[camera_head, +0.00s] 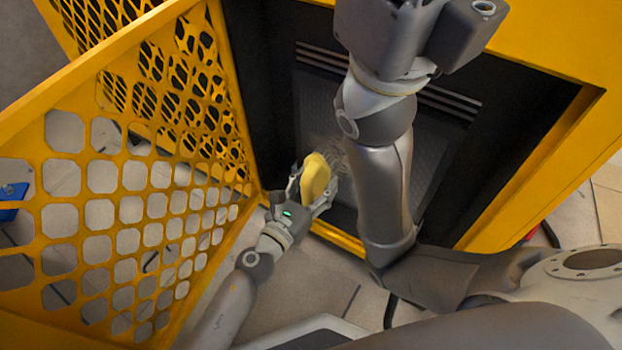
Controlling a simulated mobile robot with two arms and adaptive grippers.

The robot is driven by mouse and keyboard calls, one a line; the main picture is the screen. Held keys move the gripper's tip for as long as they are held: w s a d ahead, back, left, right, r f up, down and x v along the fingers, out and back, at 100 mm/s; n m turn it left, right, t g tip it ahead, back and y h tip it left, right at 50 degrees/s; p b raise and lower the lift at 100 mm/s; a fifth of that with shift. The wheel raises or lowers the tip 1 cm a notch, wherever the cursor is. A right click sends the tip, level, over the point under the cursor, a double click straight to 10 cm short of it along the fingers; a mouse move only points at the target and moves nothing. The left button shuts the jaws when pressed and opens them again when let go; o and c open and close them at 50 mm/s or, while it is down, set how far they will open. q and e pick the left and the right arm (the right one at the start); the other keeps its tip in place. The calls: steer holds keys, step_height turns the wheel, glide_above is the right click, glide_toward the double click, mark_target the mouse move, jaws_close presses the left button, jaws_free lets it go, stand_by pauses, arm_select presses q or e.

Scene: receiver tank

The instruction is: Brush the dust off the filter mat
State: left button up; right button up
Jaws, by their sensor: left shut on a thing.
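My left gripper (310,190) is shut on a yellow object (316,175), which looks like the brush. It holds it at the lower left of the cabinet opening, in front of the filter mat (428,150). The mat is a dark grey textured panel inside the yellow cabinet (545,170). A pale, brownish dusty patch (328,148) shows just beyond the yellow object. I cannot tell whether the object touches the mat. My right arm crosses in front of the mat and hides its middle. My right gripper is out of the picture.
A yellow perforated door (130,225) stands open on the left, close to my left arm. Dark slotted vents (448,104) lie above the mat. A blue item (12,200) shows at the left edge. Tiled floor (335,290) lies below the opening.

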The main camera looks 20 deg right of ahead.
arm_select(q)
steer(key=s+d, duration=0.8)
steer(key=shift+s+d, duration=0.15)
steer(key=shift+s, duration=0.25)
stand_by(0.8)
